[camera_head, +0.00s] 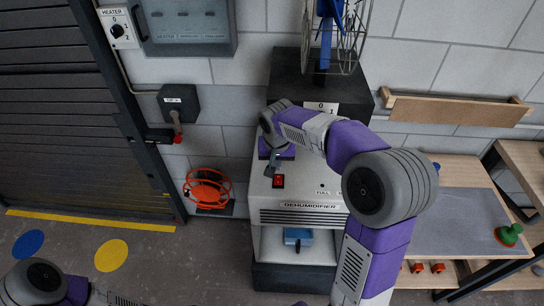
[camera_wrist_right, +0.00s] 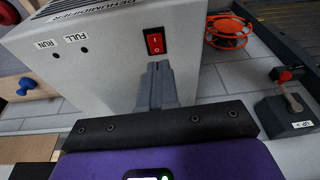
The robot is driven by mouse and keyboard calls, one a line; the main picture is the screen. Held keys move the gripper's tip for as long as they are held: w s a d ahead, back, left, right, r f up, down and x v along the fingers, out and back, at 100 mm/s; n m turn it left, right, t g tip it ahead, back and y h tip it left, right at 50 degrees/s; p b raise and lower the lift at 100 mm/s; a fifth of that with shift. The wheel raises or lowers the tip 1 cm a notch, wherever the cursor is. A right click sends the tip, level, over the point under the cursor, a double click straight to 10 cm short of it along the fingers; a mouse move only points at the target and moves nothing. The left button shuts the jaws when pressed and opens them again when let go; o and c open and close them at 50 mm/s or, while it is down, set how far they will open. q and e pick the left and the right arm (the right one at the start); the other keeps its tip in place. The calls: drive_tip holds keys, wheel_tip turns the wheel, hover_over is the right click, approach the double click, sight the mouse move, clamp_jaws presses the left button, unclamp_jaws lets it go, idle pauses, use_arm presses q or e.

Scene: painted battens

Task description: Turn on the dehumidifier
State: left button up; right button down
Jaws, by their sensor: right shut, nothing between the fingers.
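The dehumidifier (camera_head: 270,207) is a white box with a name label on its front. Its red rocker switch (camera_head: 278,181) is on the top panel; in the right wrist view the switch (camera_wrist_right: 154,44) shows I and O marks. The RUN lamp (camera_wrist_right: 52,57) and FULL lamp (camera_wrist_right: 84,49) look dark. My right gripper (camera_head: 274,167) is over the panel beside the switch. In the wrist view its shut, empty fingers (camera_wrist_right: 158,67) end just below the switch; I cannot tell whether they touch it. Part of my left arm shows at the bottom left, its gripper out of frame.
A caged fan (camera_head: 333,30) on a dark block (camera_head: 291,84) stands behind the dehumidifier. A bench (camera_head: 461,204) with a green knob (camera_head: 508,235) is at right. Floor at left is open.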

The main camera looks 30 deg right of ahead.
sight(279, 183)
use_arm(q)
drive_tip(key=shift+w+r, duration=0.2)
drive_tip(key=shift+r, duration=0.15)
use_arm(e)
drive_tip(key=r, duration=0.1)
drive_tip(key=d+r, duration=0.1)
drive_tip(key=r, duration=0.1)
drive_tip(key=shift+d+r+m, duration=0.1)
drive_tip(key=shift+m, duration=0.2)
drive_tip(key=shift+s, duration=0.1)
drive_tip(key=x, duration=1.3)
drive_tip(key=shift+s+b, duration=0.4)
use_arm(q)
drive_tip(key=shift+f, duration=0.5)
use_arm(e)
drive_tip(key=shift+f, duration=0.6)
drive_tip(key=shift+a, duration=0.2)
